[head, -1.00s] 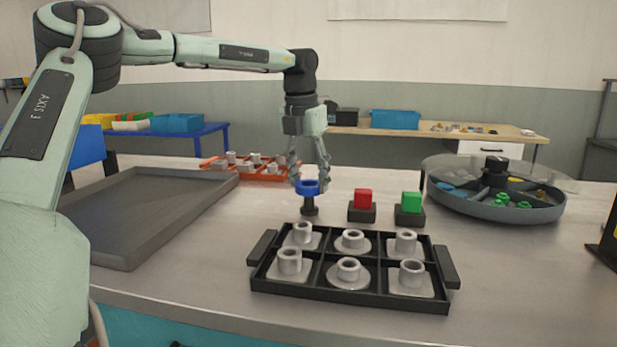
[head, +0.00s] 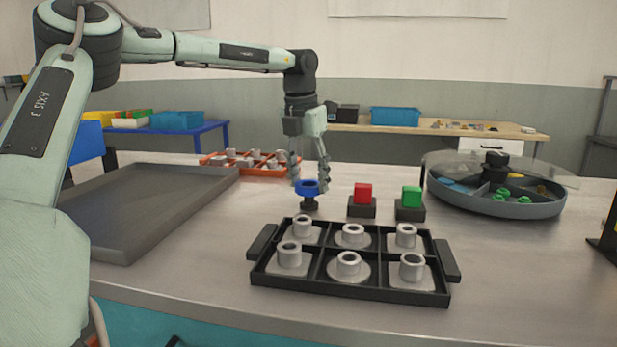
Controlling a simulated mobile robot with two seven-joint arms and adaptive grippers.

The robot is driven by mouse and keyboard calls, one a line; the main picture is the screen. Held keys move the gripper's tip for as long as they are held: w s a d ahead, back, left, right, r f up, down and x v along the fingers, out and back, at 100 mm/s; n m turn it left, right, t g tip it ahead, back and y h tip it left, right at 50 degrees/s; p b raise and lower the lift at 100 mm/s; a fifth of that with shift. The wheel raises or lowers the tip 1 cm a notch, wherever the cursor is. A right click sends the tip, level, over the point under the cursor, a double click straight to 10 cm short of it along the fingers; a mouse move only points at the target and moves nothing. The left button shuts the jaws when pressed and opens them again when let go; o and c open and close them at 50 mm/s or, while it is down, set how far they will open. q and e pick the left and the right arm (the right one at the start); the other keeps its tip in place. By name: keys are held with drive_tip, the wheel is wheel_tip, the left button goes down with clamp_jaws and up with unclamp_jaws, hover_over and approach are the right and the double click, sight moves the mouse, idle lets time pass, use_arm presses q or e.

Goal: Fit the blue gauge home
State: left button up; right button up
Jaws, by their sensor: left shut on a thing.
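The blue gauge (head: 307,187) is a ring held upright-axis in the fingers of my left gripper (head: 309,181), which points straight down and is shut on it. The ring is at the top of a small dark stand (head: 309,204). I cannot tell whether it rests on the stand or is just above it. My right gripper is not in view.
A black six-cell tray (head: 262,272) with grey collars stands in front. A red block (head: 363,193) and a green block (head: 412,196) sit on dark stands to the right. A round divided dish (head: 510,208) is farther right. An empty grey tray (head: 105,236) lies left.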

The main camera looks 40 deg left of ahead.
use_arm(q)
drive_tip(key=shift+f+b, duration=0.45)
drive_tip(key=shift+f, duration=0.85)
idle(3.3)
drive_tip(key=o, duration=1.4)
drive_tip(key=shift+o, duration=0.2)
wheel_tip(320, 180, up, 12)
drive_tip(key=s, duration=0.1)
drive_tip(key=shift+s+d, duration=0.15)
drive_tip(key=shift+s, duration=0.25)
drive_tip(key=shift+f, duration=0.1)
